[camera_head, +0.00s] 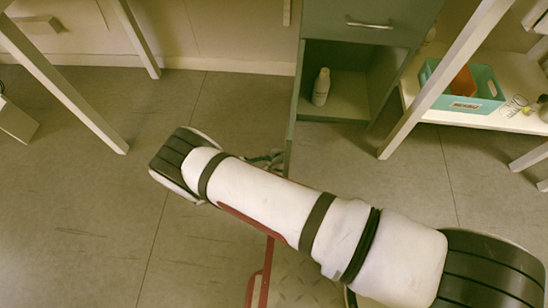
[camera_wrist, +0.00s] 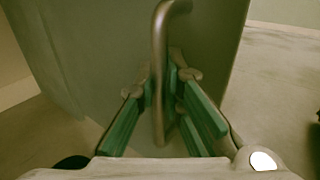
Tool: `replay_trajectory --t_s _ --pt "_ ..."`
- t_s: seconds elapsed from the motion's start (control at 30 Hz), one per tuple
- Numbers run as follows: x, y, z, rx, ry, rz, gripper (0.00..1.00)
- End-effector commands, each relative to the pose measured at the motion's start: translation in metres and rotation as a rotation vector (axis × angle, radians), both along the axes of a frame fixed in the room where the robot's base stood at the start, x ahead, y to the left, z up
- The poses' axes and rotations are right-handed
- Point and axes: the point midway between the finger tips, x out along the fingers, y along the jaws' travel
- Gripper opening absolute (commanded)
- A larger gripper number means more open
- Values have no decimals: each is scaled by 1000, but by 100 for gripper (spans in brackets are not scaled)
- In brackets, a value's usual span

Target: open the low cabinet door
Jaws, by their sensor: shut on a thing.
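The low grey-green cabinet (camera_head: 345,62) stands at the upper middle of the head view. Its door (camera_head: 294,108) is swung out on the left side, seen nearly edge-on, and the compartment is open to view. In the wrist view the door's face (camera_wrist: 105,45) fills the middle, with a curved metal bar handle (camera_wrist: 160,50) on it. My gripper (camera_wrist: 172,82) is shut on the handle, with its green-padded fingers on either side of the bar. In the head view my arm partly hides the gripper and the door's near end.
A white bottle (camera_head: 321,87) stands inside the compartment. Above it is a shut drawer with a handle (camera_head: 369,23). A white shelf (camera_head: 520,123) at right holds a teal basket (camera_head: 488,99). Slanting table legs (camera_head: 70,95) stand at left. The floor (camera_head: 110,210) at left is clear.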

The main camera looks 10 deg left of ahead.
Motion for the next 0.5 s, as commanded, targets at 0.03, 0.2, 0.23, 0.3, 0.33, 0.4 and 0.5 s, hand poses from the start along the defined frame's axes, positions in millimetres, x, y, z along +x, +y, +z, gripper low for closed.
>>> replay_trajectory --t_s 0.03,0.2,0.23,0.3,0.33,0.4,0.5 --pt "-5 0 -3 -1 10 -5 0" --pt "-5 0 -3 0 9 -4 11" --pt "-5 0 -3 0 9 -5 18" --pt "-5 0 -2 0 9 -4 30" --pt "-4 0 -2 0 7 -4 30" --pt "-3 0 -2 1 6 -3 30" --pt "-3 0 -1 1 4 -2 30"
